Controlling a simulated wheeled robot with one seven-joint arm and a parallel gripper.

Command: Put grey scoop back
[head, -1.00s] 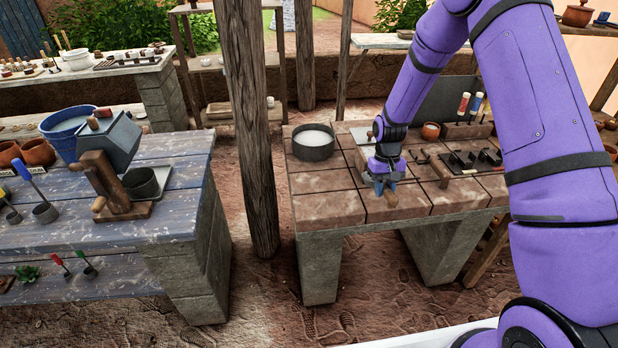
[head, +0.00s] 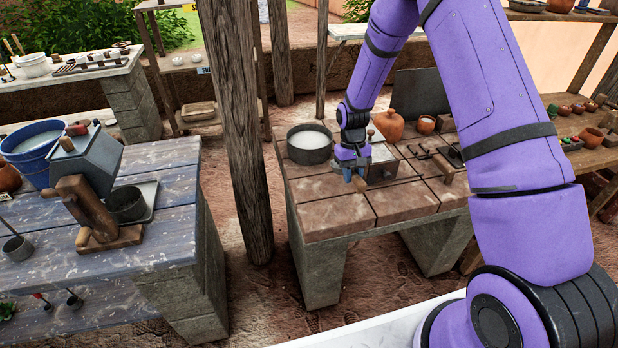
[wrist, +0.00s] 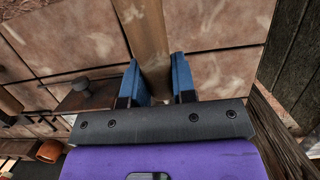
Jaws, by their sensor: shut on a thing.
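My gripper (head: 357,184) is low over the front part of the brick-topped table (head: 335,211). In the wrist view its blue fingers (wrist: 160,82) are shut on a brown wooden handle (wrist: 148,35), which runs up out of the picture. No scoop bowl shows on it, so I cannot tell whether this is the grey scoop. In the head view only a small brown end shows at the fingers. Whether it touches the table is unclear. A grey cup-shaped scoop (head: 16,249) lies on the blue table at the far left.
A round grey pot (head: 310,145) of white material stands left of my gripper. A small lidded box (head: 383,168) is close on its right, with an orange jar (head: 389,125) behind. A wooden post (head: 240,130) stands between the tables. The tabletop's front is clear.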

